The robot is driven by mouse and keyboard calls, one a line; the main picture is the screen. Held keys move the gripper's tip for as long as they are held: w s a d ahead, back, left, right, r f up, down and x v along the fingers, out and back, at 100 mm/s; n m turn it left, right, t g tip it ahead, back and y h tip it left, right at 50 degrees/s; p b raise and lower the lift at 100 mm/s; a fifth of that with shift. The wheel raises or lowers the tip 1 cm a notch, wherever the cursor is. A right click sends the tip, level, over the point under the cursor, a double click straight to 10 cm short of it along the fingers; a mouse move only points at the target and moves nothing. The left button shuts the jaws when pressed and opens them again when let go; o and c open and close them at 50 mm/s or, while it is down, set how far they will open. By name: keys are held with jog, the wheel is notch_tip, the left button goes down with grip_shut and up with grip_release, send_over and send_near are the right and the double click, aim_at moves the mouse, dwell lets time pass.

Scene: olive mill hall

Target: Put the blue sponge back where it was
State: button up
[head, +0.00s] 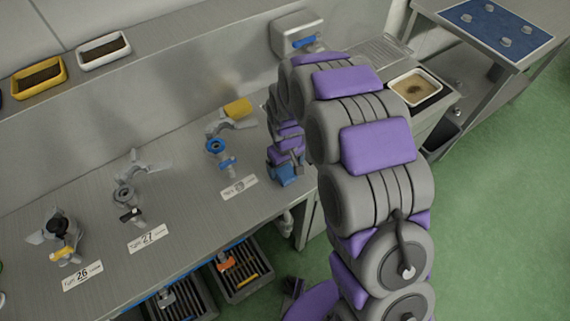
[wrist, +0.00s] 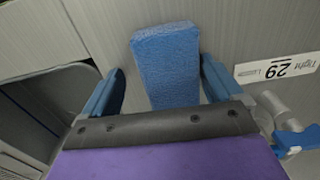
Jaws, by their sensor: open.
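The blue sponge (wrist: 167,62) is an upright block in the wrist view, on or just above the grey counter (wrist: 225,30). My gripper (wrist: 163,88) is open. Its blue fingers stand on either side of the sponge, with a visible gap at each side. The sponge's near end is hidden behind the gripper's dark front edge. In the head view my gripper (head: 285,172) points down at the counter's front edge, right of the "29" label (head: 239,187). I cannot tell sponge from blue fingers there.
Valve fittings stand by labels 26 (head: 82,275), 27 (head: 149,237) and 29. A blue-handled fitting (wrist: 290,140) is close to my right finger in the wrist view. A dark recess (wrist: 75,95) lies at left. Crates (head: 240,278) sit below the counter.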

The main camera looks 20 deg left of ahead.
jog(key=shift+a+r, duration=0.15)
jog(key=shift+a, duration=0.15)
jog(key=r, duration=0.1)
jog(key=a+r+p, duration=0.1)
jog(key=r, duration=0.1)
notch_tip(320, 180, up, 8)
jog(key=d+p, duration=0.1)
jog(key=p, duration=0.1)
jog(key=s+d+r+m, duration=0.2)
jog(key=s+d+r, duration=0.2)
jog(key=d+r, duration=0.3)
jog(key=s+d+r+m, duration=0.2)
jog(key=s+d+r, duration=0.25)
jog(key=d, duration=0.55)
jog(key=s+d+r+m+g, duration=0.1)
jog(key=s+d+r+m, duration=0.1)
jog(key=s+d, duration=0.3)
jog(key=s+d+r+m, duration=0.2)
jog(key=s+d, duration=0.3)
jog(key=s, duration=0.9)
jog(key=shift+d+m+g, duration=0.3)
jog(key=shift+m+g, duration=0.1)
jog(key=shift+m, duration=0.5)
jog(key=shift+a, duration=0.1)
